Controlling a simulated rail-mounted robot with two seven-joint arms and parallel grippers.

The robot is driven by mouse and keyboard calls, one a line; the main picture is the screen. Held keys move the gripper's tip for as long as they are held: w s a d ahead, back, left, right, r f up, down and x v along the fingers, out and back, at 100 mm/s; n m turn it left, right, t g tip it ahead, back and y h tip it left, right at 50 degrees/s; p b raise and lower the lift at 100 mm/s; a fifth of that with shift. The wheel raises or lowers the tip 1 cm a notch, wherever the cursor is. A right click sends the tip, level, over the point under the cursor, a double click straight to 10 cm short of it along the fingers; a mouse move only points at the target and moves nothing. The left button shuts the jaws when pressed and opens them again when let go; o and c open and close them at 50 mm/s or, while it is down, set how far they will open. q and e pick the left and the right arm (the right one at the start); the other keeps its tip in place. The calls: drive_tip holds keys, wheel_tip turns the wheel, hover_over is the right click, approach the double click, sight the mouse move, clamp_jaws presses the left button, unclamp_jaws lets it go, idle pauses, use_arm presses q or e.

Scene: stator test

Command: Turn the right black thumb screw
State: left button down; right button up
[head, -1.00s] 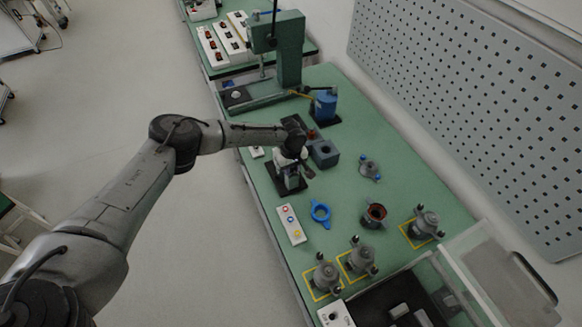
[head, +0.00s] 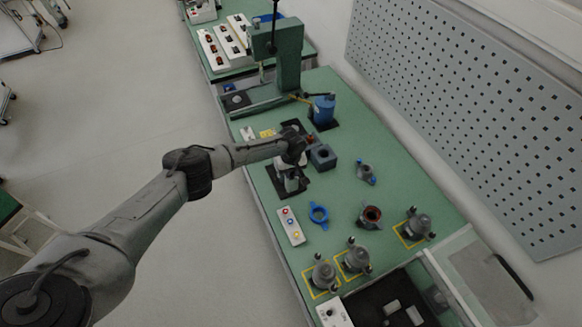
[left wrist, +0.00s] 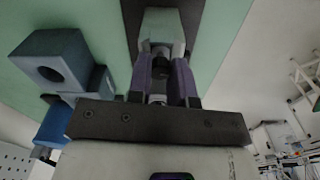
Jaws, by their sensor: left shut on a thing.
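My left gripper (left wrist: 160,92) is shut on a dark knob (left wrist: 161,62), which looks like a black thumb screw. Its two purple-grey fingers stand on either side of the knob in the left wrist view. The knob sits at the near end of a pale grey-green block (left wrist: 162,28) on a dark base. In the head view the left gripper (head: 292,163) is at the small fixture on its black base plate (head: 290,190), and the wrist covers the knob. I cannot tell a second thumb screw apart. My right gripper is not in view.
A button box (head: 291,226), blue ring (head: 319,213) and several grey stator housings stand toward the front. A green press (head: 288,55) stands behind.

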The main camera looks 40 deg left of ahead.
use_arm(q)
drive_tip(key=shift+d+m, duration=0.1)
drive_tip(key=shift+m, duration=0.4)
drive_tip(key=shift+s+p, duration=0.1)
drive_tip(key=shift+p, duration=0.25)
drive_tip(key=shift+f, duration=0.1)
drive_tip(key=c, duration=1)
unclamp_jaws()
drive_tip(key=shift+r, duration=0.35)
wheel_tip(320, 180, up, 13)
drive_tip(key=shift+r+p, duration=0.1)
drive_tip(key=shift+p, duration=0.45)
